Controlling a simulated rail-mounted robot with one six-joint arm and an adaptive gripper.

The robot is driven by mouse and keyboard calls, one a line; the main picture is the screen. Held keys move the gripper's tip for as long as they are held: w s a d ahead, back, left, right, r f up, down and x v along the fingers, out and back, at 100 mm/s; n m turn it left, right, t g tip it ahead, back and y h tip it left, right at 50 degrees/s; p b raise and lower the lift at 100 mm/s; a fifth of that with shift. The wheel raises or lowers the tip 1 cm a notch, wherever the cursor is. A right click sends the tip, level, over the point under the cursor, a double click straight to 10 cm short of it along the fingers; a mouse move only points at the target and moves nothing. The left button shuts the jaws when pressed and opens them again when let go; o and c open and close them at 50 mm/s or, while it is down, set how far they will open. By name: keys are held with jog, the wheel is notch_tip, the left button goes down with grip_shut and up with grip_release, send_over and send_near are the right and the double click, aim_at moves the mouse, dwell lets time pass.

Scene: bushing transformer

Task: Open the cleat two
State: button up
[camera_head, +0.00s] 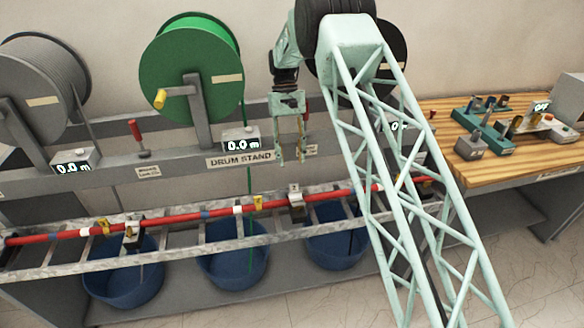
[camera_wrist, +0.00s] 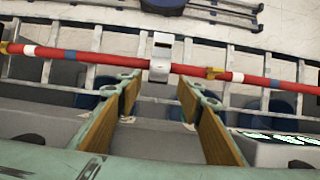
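A pale metal cleat (camera_head: 296,195) sits around the red cable (camera_head: 220,211) on the ladder tray, and it also shows in the wrist view (camera_wrist: 161,57). It has a small mark on top that I cannot read surely. Another cleat (camera_head: 133,230) sits on the cable further left. My gripper (camera_head: 291,160) points down above and behind the first cleat. In the wrist view its two fingers (camera_wrist: 158,96) with tan pads are apart and empty, with that cleat beyond the tips, roughly centred. They do not appear to touch it.
The cable rests on a metal ladder tray (camera_head: 205,253) above several blue buckets (camera_head: 233,262). Behind it stand the drum stand (camera_head: 225,161) with a green drum (camera_head: 188,72), a grey drum (camera_head: 40,85) and meters. A wooden bench (camera_head: 470,172) with tools is at right.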

jog(key=shift+v, duration=0.8)
jog(key=shift+c, duration=0.2)
